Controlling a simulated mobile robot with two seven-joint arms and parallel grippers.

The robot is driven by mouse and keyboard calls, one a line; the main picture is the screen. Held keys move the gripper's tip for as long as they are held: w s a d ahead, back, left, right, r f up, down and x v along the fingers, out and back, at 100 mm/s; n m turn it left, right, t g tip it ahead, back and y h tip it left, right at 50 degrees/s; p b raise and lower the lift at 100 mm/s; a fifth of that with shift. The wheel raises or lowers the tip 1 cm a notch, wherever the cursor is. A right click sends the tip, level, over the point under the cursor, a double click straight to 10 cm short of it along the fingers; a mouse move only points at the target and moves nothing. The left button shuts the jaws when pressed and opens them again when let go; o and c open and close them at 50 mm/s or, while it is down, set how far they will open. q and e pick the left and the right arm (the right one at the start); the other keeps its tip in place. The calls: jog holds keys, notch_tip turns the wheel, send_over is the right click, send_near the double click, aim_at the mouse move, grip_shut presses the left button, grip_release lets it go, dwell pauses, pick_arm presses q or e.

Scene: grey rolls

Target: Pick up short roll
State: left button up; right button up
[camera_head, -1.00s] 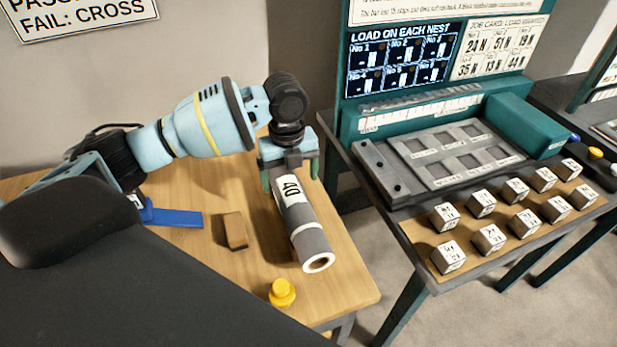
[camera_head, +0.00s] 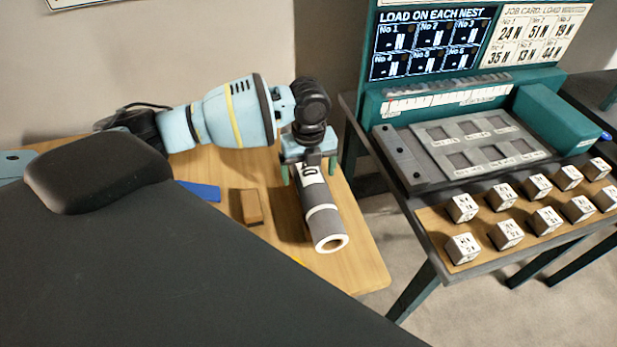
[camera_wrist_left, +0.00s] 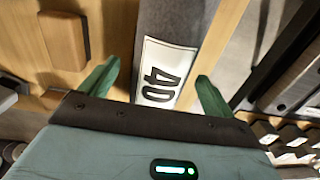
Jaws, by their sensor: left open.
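A grey roll (camera_head: 323,217) with a white band, a pale open end and a white label reading 40 lies on the wooden table. My left gripper (camera_head: 307,170) is over its far part, with the green fingers apart on either side of it. In the left wrist view the roll (camera_wrist_left: 168,28) runs between the two open fingers (camera_wrist_left: 157,85), with clear space beside it. I cannot tell whether a finger touches it. No second roll shows, so its relative length cannot be judged. My right gripper is not in view.
A brown block (camera_head: 251,206) and a blue flat piece (camera_head: 200,190) lie left of the roll on the wooden table (camera_head: 365,262). At right stands a green bench with a nest plate (camera_head: 480,145) and several labelled cubes (camera_head: 507,234). My dark body covers the lower left.

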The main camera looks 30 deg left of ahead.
aim_at(309, 169)
pick_arm(q)
jog(key=shift+f, duration=1.1)
jog(key=c, duration=1.2)
notch_tip(309, 169, up, 10)
jog(key=shift+r, duration=0.1)
jog(key=shift+c, duration=0.2)
